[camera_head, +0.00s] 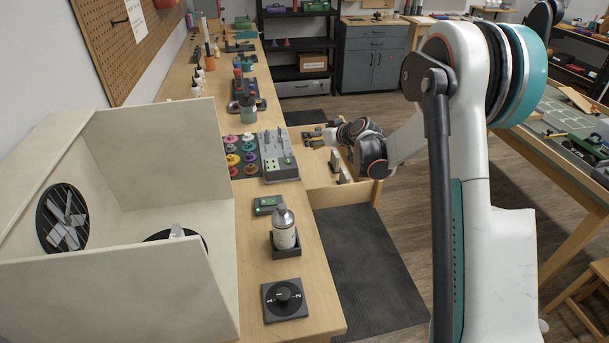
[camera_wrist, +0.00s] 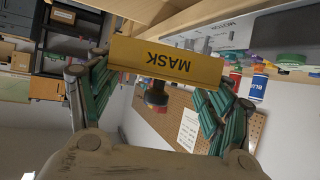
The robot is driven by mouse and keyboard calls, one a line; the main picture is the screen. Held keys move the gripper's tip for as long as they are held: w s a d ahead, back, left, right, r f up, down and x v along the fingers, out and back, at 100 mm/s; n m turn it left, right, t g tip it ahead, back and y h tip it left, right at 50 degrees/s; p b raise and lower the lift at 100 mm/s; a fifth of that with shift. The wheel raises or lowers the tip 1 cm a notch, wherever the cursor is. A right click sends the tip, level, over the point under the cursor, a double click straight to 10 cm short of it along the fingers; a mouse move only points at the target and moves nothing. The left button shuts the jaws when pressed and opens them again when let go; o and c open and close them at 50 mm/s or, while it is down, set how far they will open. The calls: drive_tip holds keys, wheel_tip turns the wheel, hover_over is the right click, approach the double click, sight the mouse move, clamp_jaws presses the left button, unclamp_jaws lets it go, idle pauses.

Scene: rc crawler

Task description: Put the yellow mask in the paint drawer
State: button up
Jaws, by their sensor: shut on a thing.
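The yellow mask (camera_wrist: 165,60) is a flat yellow plate lettered "MASK", upside down in the wrist view. My gripper (camera_wrist: 162,78) is shut on it, with teal fingers at its left and right ends. In the head view my gripper (camera_head: 331,136) is above the far part of an open wooden drawer (camera_head: 320,190) under the workbench. The mask is too small and partly hidden there to make out clearly. Small upright pieces stand in the drawer near my wrist. Whether this is the paint drawer I cannot read.
On the workbench (camera_head: 245,290) stand a grey device (camera_head: 279,160), colored paint pots, a silver bottle (camera_head: 284,228) in a dark holder, and a black dial (camera_head: 285,299). A white booth (camera_head: 150,225) fills the left. A dark mat (camera_head: 365,270) lies on open floor below the drawer.

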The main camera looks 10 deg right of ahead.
drive_tip(key=w+f, duration=0.7)
drive_tip(key=w, duration=0.1)
drive_tip(key=b, duration=0.5)
approach(304, 168)
drive_tip(key=shift+w+r, duration=0.15)
drive_tip(key=shift+w, duration=0.5)
drive_tip(key=w, duration=0.1)
drive_tip(key=w+a+b, duration=0.1)
drive_tip(key=w, duration=0.1)
drive_tip(key=shift+w+a+f, duration=0.1)
drive_tip(key=shift+a+f, duration=0.1)
drive_tip(key=shift+f, duration=0.2)
drive_tip(key=shift+w+a+r+b, duration=0.15)
drive_tip(key=shift+w+a+b, duration=0.1)
drive_tip(key=shift+w+b, duration=0.35)
drive_tip(key=w, duration=0.1)
drive_tip(key=w+b, duration=0.1)
drive_tip(key=w+a, duration=0.1)
drive_tip(key=shift+w+f, duration=0.1)
drive_tip(key=shift+f, duration=0.3)
drive_tip(key=shift+f+b, duration=0.2)
drive_tip(key=shift+b, duration=0.1)
drive_tip(key=shift+s+f, duration=0.2)
drive_tip(key=shift+f, duration=0.15)
